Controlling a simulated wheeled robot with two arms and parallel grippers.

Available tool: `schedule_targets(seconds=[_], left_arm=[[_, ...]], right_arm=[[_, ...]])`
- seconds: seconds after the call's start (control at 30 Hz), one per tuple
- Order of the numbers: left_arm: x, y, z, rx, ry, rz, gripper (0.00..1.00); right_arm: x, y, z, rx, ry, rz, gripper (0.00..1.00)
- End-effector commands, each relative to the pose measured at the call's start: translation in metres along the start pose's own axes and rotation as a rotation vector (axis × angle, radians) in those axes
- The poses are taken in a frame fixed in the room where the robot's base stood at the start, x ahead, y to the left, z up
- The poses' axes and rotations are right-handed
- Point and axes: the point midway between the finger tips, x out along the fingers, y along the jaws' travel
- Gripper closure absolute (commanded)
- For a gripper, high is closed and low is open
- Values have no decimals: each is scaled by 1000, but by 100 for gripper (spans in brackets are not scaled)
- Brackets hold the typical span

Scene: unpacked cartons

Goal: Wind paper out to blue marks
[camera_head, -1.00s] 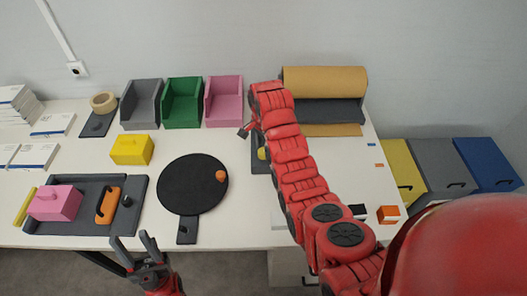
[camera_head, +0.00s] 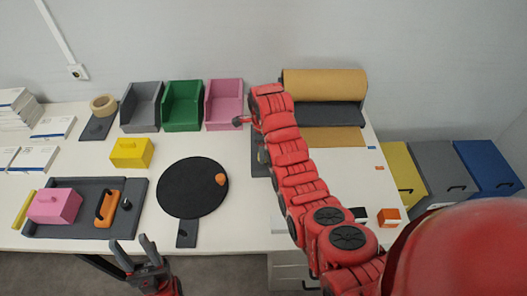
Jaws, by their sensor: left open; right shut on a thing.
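A brown paper roll (camera_head: 324,84) lies across a dark stand (camera_head: 332,114) at the back right of the table. A short flat strip of brown paper (camera_head: 335,138) comes out in front of it. A blue mark (camera_head: 371,147) lies on the table right of the strip, about level with its front edge. My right gripper (camera_head: 241,121) is left of the roll, beside the pink bin, shut on what appears to be the roll's winding handle, which is mostly hidden. My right arm hides the table in front of the roll's left part. My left gripper (camera_head: 135,245) is open and empty at the table's front edge.
Orange marks (camera_head: 379,168) lie nearer the front. Grey, green and pink bins (camera_head: 223,105) stand left of my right gripper. A black turntable (camera_head: 190,190), a yellow box (camera_head: 131,153) and a dark tray (camera_head: 84,233) stand further left. Cartons (camera_head: 485,165) stand beyond the right edge.

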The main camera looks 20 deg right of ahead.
Motion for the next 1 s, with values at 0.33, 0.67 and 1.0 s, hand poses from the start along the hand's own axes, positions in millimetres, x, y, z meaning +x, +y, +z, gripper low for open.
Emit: schedule_targets(seconds=[0.33,0.67,1.0], left_arm=[[0,0,0,0,0,0,50],[0,0,0,0,0,0,50],[0,0,0,0,0,0,50]], right_arm=[[0,0,0,86,-1,-2,100],[-1,-1,0,92,-1,-2,100],[0,0,0,91,-1,-1,22]])
